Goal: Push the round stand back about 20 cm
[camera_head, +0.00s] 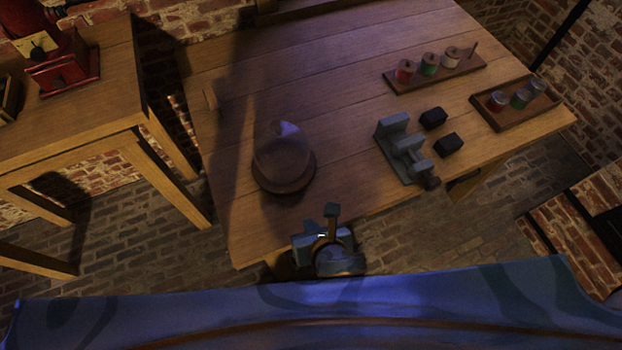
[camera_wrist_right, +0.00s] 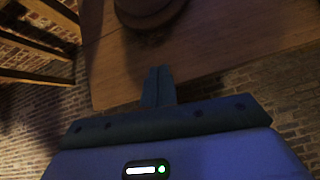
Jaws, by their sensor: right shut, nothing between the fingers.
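The round stand (camera_head: 285,183) is a dark wooden disc with a clear glass dome (camera_head: 281,150) over it. It stands upright near the front left of the wooden table. The stand also shows at the top of the right wrist view (camera_wrist_right: 150,14). My right gripper (camera_head: 332,210) is shut and empty at the table's front edge, in front of the stand and a little to its right, apart from it. Its closed fingers show in the right wrist view (camera_wrist_right: 158,72), pointing toward the table. My left gripper is not in view.
A grey vise-like tool (camera_head: 403,150) and two black blocks (camera_head: 433,118) stand right of the stand. Two wooden trays with small jars, a rear one (camera_head: 436,72) and a right one (camera_head: 515,115), lie beyond. The table (camera_head: 290,85) behind the stand is largely clear.

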